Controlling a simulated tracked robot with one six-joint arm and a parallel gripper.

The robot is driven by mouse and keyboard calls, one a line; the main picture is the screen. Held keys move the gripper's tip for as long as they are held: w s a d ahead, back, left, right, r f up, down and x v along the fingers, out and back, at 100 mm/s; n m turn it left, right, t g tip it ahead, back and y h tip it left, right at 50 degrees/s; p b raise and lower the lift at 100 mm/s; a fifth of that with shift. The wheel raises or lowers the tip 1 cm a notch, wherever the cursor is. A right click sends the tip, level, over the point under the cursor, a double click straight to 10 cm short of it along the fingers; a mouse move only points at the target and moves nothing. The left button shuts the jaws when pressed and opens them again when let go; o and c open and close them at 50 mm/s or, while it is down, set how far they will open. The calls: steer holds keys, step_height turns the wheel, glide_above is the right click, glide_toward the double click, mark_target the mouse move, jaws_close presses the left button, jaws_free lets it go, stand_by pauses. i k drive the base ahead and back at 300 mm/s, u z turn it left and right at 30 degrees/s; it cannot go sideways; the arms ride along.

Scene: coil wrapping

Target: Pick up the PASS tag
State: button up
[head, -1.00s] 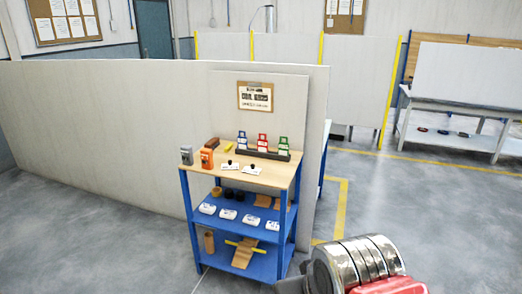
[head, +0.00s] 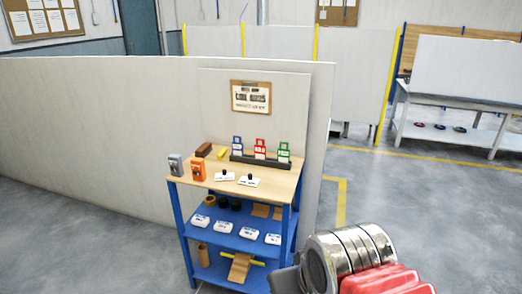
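Three tags stand in a dark rack (head: 254,160) at the back right of the wooden cart top: a blue-framed tag (head: 237,147), a red-framed tag (head: 260,148) and a green-framed tag (head: 284,152). Their lettering is too small to read, so I cannot tell which one says PASS. Part of my arm, with silver rings and red parts, fills the lower right corner, in front of and to the right of the cart. No gripper fingertips show.
The blue cart (head: 232,211) holds a grey device (head: 175,164), an orange device (head: 198,169) and two white cards with black knobs on top. Lower shelves carry white packs and rolls. A partition (head: 90,140) stands behind. Floor is clear to the right.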

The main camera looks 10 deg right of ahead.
mark_target(283, 156)
steer(key=u, duration=0.05)
steer(key=i, duration=1.6)
steer(key=u, duration=0.15)
steer(key=k, duration=0.1)
steer(key=z, duration=0.2)
